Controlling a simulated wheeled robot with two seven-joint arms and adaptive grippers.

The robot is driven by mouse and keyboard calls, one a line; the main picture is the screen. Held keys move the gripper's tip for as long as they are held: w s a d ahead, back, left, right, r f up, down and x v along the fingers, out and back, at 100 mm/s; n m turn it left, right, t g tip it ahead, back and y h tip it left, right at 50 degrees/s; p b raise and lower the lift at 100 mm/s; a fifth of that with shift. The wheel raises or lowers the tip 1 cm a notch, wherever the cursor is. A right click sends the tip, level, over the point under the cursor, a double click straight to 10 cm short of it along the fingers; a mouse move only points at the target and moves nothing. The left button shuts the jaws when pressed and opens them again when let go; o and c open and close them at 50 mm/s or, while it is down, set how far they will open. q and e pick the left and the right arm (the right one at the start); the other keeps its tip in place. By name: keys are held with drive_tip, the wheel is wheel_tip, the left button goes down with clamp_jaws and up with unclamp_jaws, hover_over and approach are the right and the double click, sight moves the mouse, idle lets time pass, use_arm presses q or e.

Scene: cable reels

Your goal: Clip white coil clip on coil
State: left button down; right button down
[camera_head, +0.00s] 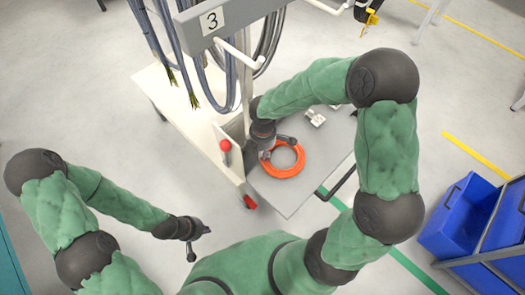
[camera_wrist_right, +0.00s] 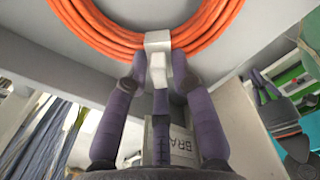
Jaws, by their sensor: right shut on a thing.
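An orange cable coil (camera_head: 284,171) lies flat on the grey cart top. In the right wrist view the coil (camera_wrist_right: 100,30) runs across the top as several strands. A white coil clip (camera_wrist_right: 157,41) sits at the near edge of the coil, its upper part against or over the strands; how fully it encloses them is hidden. My right gripper (camera_wrist_right: 160,76) is shut on the clip's lower part. In the head view my right gripper (camera_head: 276,149) is at the coil's upper left edge, covering the clip. My left gripper (camera_head: 198,243) is empty, fingers spread, away from the cart.
Small white pieces (camera_head: 315,117) lie on the cart top (camera_head: 290,200) behind the coil. A rack marked 3 (camera_head: 215,22) with hanging cables stands above the cart. A red knob (camera_head: 225,145) is left of the coil. Blue bins (camera_head: 460,215) stand at right.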

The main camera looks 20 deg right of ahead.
drive_tip(key=shift+s+a+f, duration=0.1)
drive_tip(key=shift+s+f, duration=0.25)
drive_tip(key=shift+f, duration=0.15)
drive_tip(key=c, duration=1.1)
unclamp_jaws()
drive_tip(key=shift+o, duration=0.7)
drive_tip(key=shift+w+f, duration=0.1)
drive_tip(key=o, duration=0.7)
drive_tip(key=shift+w, duration=0.1)
drive_tip(key=shift+c, duration=0.2)
drive_tip(key=shift+r, duration=0.2)
drive_tip(key=shift+w+r, duration=0.1)
drive_tip(key=shift+w, duration=0.05)
drive_tip(key=shift+r, duration=0.15)
drive_tip(key=shift+r+p, duration=3.25)
drive_tip(key=shift+r, duration=0.1)
